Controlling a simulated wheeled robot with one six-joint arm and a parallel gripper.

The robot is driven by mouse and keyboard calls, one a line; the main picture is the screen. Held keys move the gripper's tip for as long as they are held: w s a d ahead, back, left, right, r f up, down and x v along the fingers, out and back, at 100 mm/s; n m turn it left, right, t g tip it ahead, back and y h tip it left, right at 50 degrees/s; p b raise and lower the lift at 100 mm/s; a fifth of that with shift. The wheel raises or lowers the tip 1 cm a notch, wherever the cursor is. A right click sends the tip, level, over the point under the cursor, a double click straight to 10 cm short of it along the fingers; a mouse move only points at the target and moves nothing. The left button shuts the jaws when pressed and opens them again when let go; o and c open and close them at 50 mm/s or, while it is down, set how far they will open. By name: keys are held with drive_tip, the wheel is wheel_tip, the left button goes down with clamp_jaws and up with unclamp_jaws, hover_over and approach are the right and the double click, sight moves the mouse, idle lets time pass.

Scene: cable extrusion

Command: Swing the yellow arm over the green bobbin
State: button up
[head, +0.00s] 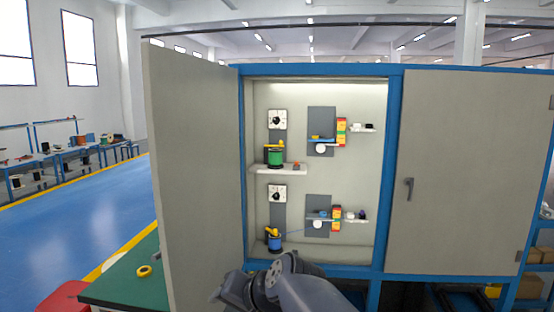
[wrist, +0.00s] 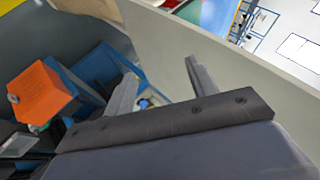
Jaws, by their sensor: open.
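The green bobbin (head: 275,158) stands on the upper white shelf inside the open cabinet in the head view. A yellow arm (head: 271,147) is at its top; the picture is too small to tell exactly how it lies over the bobbin. A blue bobbin (head: 274,243) with another yellow arm (head: 271,232) stands below. In the head view my arm is at the bottom, below the cabinet opening, and the gripper's fingers are hard to make out. In the wrist view my gripper (wrist: 160,85) is open, its two fingers apart with nothing held between them.
The left cabinet door (head: 193,175) stands open toward me, and the right door (head: 460,175) is closed. A green table (head: 130,285) with a yellow ring (head: 144,271) is at lower left. In the wrist view an orange box (wrist: 40,92) lies left of the fingers.

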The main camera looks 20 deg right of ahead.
drive_tip(key=w+d+r+m+t+b, duration=0.1)
drive_tip(key=w+r, duration=0.1)
drive_tip(key=w, duration=0.4)
drive_tip(key=w+r+m+t+y+b, duration=0.1)
drive_tip(key=w+r, duration=0.2)
drive_tip(key=w, duration=0.3)
drive_tip(key=w+d+r+m+t+b, duration=0.1)
drive_tip(key=w+r+t, duration=0.1)
drive_tip(key=w, duration=0.4)
drive_tip(key=shift+w+d+r+m+y, duration=0.3)
drive_tip(key=shift+w+d+r+m, duration=0.1)
drive_tip(key=shift+r, duration=0.15)
drive_tip(key=c, duration=0.6)
drive_tip(key=w+d+r+m+t+b, duration=0.1)
drive_tip(key=w, duration=0.3)
drive_tip(key=w+d+r+m+t+b, duration=0.1)
drive_tip(key=w+d+r, duration=0.1)
drive_tip(key=w, duration=0.1)
drive_tip(key=w+d+r+m+t+y+b, duration=0.1)
drive_tip(key=w, duration=0.3)
drive_tip(key=shift+w+d+r+t, duration=0.3)
drive_tip(key=shift+w+r+t, duration=0.05)
drive_tip(key=shift+t, duration=0.05)
clamp_jaws()
drive_tip(key=shift+w+d+r+m, duration=0.15)
drive_tip(key=shift+w+r+m, duration=0.1)
drive_tip(key=shift+m, duration=0.05)
drive_tip(key=shift+d, duration=0.1)
